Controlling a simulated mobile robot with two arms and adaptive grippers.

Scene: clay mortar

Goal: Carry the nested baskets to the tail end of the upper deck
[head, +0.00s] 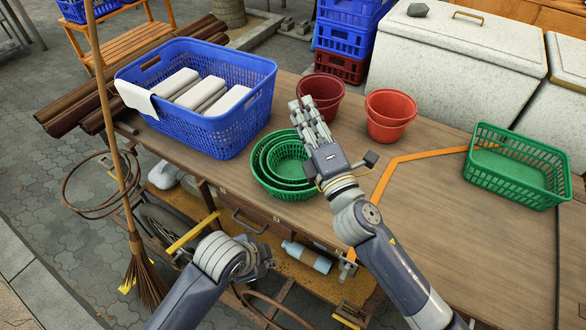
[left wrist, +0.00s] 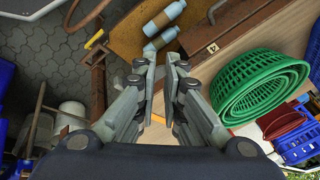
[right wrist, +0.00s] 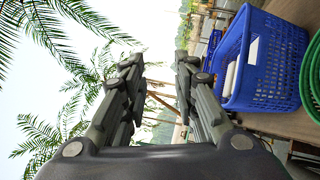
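The nested green round baskets (head: 264,170) sit one inside another near the front edge of the wooden upper deck (head: 440,235). They also show at the right of the left wrist view (left wrist: 222,95). My right gripper (head: 308,108) is just right of and above them in the head view, fingers pointing away toward the back. In the right wrist view its fingers (right wrist: 158,75) are apart with nothing between them. My left gripper is low in front of the deck, its fingers mostly hidden in the head view. The left wrist view shows its fingers (left wrist: 159,68) apart and empty.
A blue basket (head: 240,128) with pale blocks stands left of the nested baskets. Red-brown pots (head: 388,118) stand behind, right of centre. A green rectangular basket (head: 515,185) is at the far right. Orange tape (head: 410,157) crosses the deck. The front right deck is bare.

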